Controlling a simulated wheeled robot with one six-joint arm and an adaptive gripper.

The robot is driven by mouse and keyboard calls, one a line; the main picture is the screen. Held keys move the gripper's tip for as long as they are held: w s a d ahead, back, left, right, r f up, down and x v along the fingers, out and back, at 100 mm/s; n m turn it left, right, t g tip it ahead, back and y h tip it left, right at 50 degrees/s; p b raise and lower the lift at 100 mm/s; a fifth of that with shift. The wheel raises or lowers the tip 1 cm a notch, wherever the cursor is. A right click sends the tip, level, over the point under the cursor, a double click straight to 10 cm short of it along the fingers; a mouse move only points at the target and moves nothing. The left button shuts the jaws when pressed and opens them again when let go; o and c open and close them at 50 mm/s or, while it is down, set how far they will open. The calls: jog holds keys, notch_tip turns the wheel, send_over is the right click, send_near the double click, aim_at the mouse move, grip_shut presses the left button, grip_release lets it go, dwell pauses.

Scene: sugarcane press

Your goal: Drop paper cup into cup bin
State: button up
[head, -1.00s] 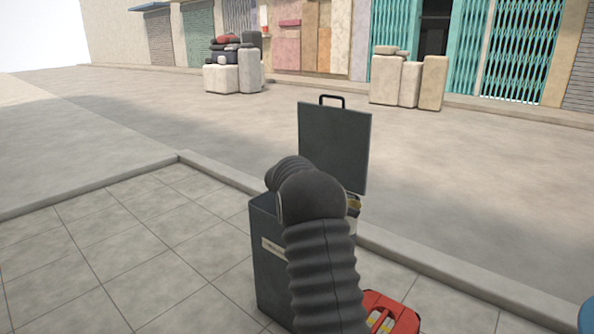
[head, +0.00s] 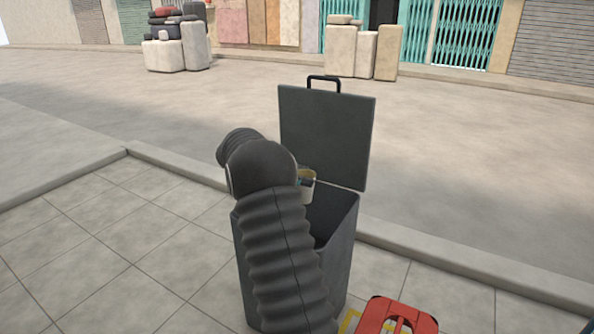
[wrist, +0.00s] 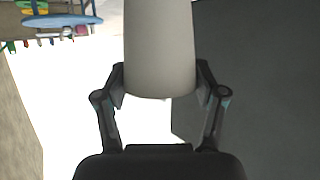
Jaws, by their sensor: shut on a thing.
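A pale paper cup (wrist: 160,45) is held between the two fingers of my gripper (wrist: 160,88) in the wrist view. In the head view the cup (head: 308,188) shows just past my dark arm, over the near part of the bin's opening and in front of its lid. The cup bin (head: 340,255) is a dark grey box, open at the top. Its lid (head: 325,135) stands upright at the back, with a black handle on top. My arm hides the bin's left and front, and most of my gripper in the head view.
A red crate-like object (head: 395,315) sits on the tiles right of the bin. Pale sacks (head: 360,52) stand by the far shopfronts. The tiles on the left are clear.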

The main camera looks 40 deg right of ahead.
jog(key=f, duration=0.3)
jog(key=shift+w+a+f, duration=0.1)
jog(key=shift+a+f, duration=0.1)
jog(key=shift+f, duration=0.1)
jog(key=shift+f+p, duration=0.3)
jog(key=shift+f, duration=0.6)
jog(key=o, duration=0.9)
jog(key=v, duration=1.2)
jog(key=shift+r, duration=0.1)
